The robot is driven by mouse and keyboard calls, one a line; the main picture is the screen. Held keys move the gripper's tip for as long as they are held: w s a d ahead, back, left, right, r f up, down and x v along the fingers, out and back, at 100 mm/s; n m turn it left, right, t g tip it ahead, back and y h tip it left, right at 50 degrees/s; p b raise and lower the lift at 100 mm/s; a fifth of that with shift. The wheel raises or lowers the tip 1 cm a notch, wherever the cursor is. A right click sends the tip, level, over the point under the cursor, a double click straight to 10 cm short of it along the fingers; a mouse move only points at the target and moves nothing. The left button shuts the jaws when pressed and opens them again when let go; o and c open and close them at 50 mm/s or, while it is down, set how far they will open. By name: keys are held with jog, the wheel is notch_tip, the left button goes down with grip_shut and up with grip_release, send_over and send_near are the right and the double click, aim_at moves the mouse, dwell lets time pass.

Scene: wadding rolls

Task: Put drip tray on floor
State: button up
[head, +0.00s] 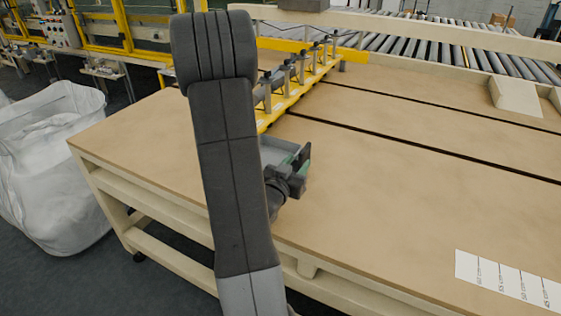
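A grey tray (275,147), which looks like the drip tray, shows in the head view on the brown worktable (400,190), near the end of the yellow rail. My arm hides its left part. My gripper (302,163) is at the tray's right side, low over the tabletop, and overlaps it in the picture. I cannot tell whether the fingers touch the tray or are closed on it. The dark grey floor (160,290) shows at the lower left, below the table.
A yellow rail (300,88) with several upright posts crosses the table. Dark slots run across the tabletop. A white bulk bag (55,165) stands on the floor at the left. A roller conveyor (440,55) lies behind. A white measuring scale (510,282) is at the lower right.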

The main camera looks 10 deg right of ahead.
aim_at(302, 156)
jog(key=x, duration=0.4)
jog(key=shift+p, duration=0.3)
jog(key=p+x, duration=0.1)
jog(key=x, duration=0.4)
jog(key=shift+w+p, duration=0.4)
jog(key=shift+a, duration=0.1)
grip_shut()
